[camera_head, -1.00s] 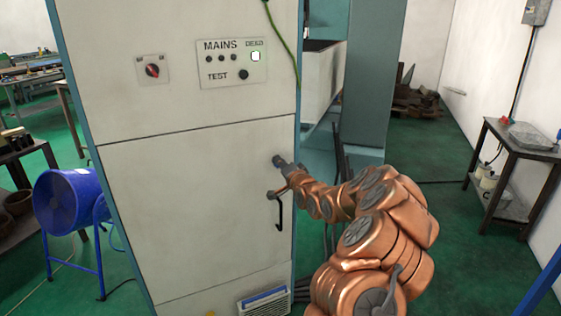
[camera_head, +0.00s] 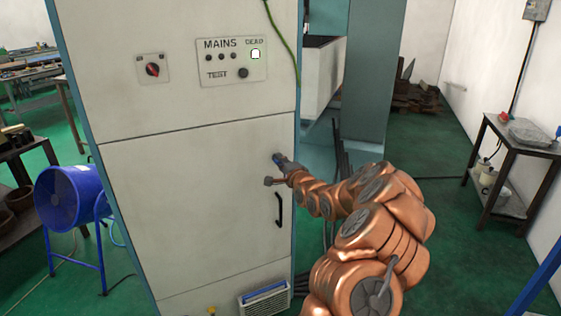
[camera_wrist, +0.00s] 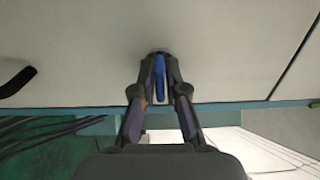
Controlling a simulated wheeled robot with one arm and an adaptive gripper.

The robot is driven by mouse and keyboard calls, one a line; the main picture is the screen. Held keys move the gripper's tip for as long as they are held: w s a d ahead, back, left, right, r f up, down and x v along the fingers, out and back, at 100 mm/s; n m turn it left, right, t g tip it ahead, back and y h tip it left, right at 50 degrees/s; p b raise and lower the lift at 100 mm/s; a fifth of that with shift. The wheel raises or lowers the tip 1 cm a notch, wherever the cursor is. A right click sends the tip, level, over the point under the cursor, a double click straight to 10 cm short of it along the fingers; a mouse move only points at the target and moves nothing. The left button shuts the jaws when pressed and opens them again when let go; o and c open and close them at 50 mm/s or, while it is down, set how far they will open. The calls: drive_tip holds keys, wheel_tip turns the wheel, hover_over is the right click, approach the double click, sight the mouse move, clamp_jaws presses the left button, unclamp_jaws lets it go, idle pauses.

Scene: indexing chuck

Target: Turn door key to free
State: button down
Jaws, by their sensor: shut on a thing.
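A tall pale cabinet (camera_head: 190,200) has a lower door with a black handle (camera_head: 279,209). My gripper (camera_head: 282,162) is at the door's right side, above the handle. In the wrist view my gripper (camera_wrist: 160,72) is shut on the blue door key (camera_wrist: 159,78), with one finger on each side of it. The key stands out from a dark round lock (camera_wrist: 158,53) at the door face. My fingers hide much of the lock, so I cannot tell the key's exact turn angle.
The panel above the door (camera_head: 231,62) reads MAINS, DEAD and TEST, with a white lit square. A red rotary switch (camera_head: 152,69) sits left of it. A blue fan (camera_head: 72,198) stands left of the cabinet; a side table (camera_head: 520,150) stands at the right.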

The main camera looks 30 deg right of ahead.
drive_tip(key=shift+d, duration=0.15)
drive_tip(key=c, duration=1.3)
unclamp_jaws()
drive_tip(key=shift+o, duration=0.2)
drive_tip(key=shift+s, duration=0.15)
drive_tip(key=s+a, duration=0.2)
drive_tip(key=s, duration=0.9)
drive_tip(key=shift+s, duration=0.3)
drive_tip(key=shift+d, duration=0.1)
